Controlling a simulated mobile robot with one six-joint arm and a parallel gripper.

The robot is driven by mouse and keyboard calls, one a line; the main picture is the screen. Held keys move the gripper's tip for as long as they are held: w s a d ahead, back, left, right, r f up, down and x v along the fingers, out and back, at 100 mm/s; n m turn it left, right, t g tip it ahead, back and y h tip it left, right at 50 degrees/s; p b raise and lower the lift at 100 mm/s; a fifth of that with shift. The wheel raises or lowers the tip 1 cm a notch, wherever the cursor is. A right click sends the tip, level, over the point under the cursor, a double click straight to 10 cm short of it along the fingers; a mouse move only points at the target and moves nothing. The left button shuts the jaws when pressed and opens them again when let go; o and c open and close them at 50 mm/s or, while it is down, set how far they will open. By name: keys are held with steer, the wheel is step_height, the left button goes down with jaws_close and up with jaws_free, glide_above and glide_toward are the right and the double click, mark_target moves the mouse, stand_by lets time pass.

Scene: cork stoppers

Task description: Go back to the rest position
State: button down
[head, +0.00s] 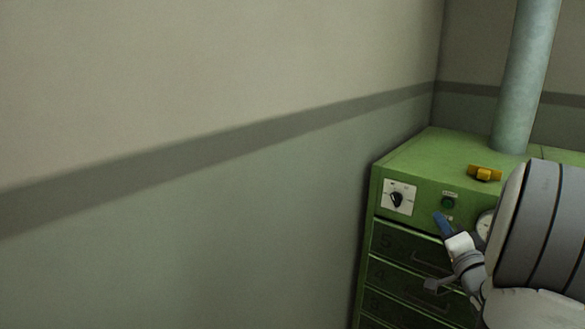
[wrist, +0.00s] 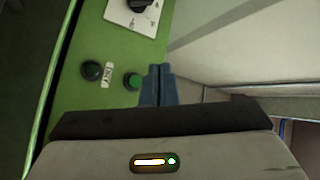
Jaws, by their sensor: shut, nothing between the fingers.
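My gripper (head: 441,222) shows in the head view as blue fingers in front of the green cabinet (head: 395,160), near its panel at the lower right. In the wrist view the two blue fingertips of my gripper (wrist: 161,72) are shut together with nothing between them. My grey arm covers the right part of the cabinet in the head view.
The panel has a black rotary knob (head: 397,199) on a white plate and a dark green button (wrist: 92,71). Drawers (head: 392,241) lie below. A yellow fitting (head: 484,173) and a thick pipe (head: 525,75) are on top. A wall (head: 230,220) stands left.

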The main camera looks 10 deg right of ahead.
steer(key=a+f+n+g+h, duration=0.1)
steer(key=a+f+n+g, duration=0.15)
steer(key=a+g, duration=0.35)
steer(key=a+f+n+g+h, duration=0.1)
steer(key=a+f+n+g, duration=0.15)
steer(key=a, duration=0.45)
steer(key=s+a+f+n+g+y, duration=0.1)
steer(key=s+a+n+g, duration=0.3)
steer(key=s+a, duration=0.4)
steer(key=s+a+f+n+g+y, duration=0.2)
steer(key=s+a+n+g, duration=0.1)
steer(key=s+a, duration=0.5)
steer(key=shift+s+a+f+n+g+y, duration=0.15)
steer(key=shift+s+f+n+g+y, duration=0.2)
steer(key=shift+s+g, duration=0.65)
steer(key=shift+s, duration=0.1)
stand_by(1.5)
